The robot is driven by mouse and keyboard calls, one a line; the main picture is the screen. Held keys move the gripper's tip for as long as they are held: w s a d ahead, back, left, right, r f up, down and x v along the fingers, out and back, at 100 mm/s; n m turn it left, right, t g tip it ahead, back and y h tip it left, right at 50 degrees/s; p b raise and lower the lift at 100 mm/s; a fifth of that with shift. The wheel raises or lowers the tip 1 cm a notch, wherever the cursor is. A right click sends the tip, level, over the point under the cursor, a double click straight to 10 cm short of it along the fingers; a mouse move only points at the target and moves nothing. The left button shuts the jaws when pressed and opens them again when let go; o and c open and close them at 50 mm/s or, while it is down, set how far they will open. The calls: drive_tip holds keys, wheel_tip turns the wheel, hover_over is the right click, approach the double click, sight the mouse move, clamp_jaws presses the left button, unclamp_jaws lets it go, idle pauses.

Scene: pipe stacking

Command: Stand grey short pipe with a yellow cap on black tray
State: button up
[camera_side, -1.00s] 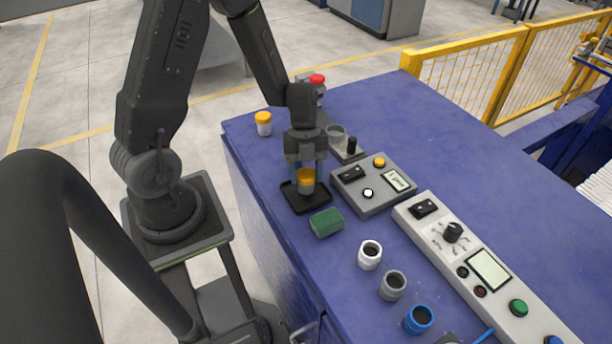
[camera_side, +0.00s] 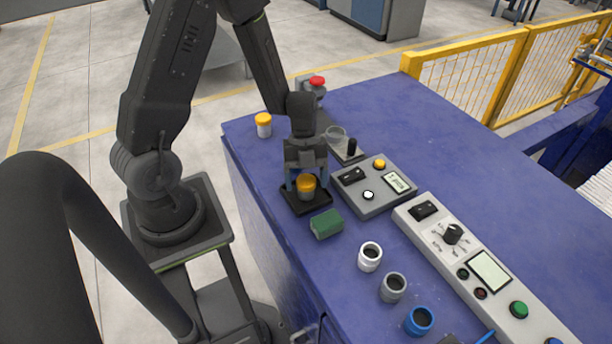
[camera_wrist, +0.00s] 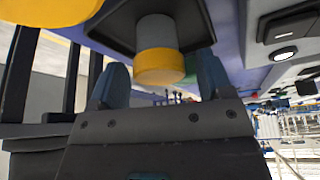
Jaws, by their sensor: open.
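The grey short pipe with a yellow cap (camera_side: 306,188) stands upright on the black tray (camera_side: 318,206), cap on top. In the wrist view the grey pipe and yellow cap (camera_wrist: 158,62) show between the fingers, with the tray (camera_wrist: 190,22) beyond. My gripper (camera_side: 305,184) is open, with its blue-grey fingers on either side of the capped pipe. In the wrist view my gripper (camera_wrist: 160,85) has a visible gap between each finger and the cap.
Another yellow-capped pipe (camera_side: 263,125) stands at the table's left edge. A green block (camera_side: 326,223) lies in front of the tray. White (camera_side: 370,256), grey (camera_side: 393,287) and blue (camera_side: 418,320) pipes stand toward the front. A control box (camera_side: 373,186) is close right of the tray.

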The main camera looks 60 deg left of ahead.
drive_tip(key=v, duration=1.2)
wheel_tip(320, 180, up, 9)
drive_tip(key=n+t+y, duration=0.3)
drive_tip(key=n, duration=0.6)
hover_over(302, 185)
drive_tip(key=s+d+r+n+t+y, duration=0.1)
drive_tip(key=s+d+r+n+t, duration=0.3)
drive_tip(key=n, duration=0.9)
drive_tip(key=s+r, duration=0.2)
drive_tip(key=s, duration=0.1)
drive_tip(key=shift+s+d, duration=0.25)
drive_tip(key=shift+s, duration=0.1)
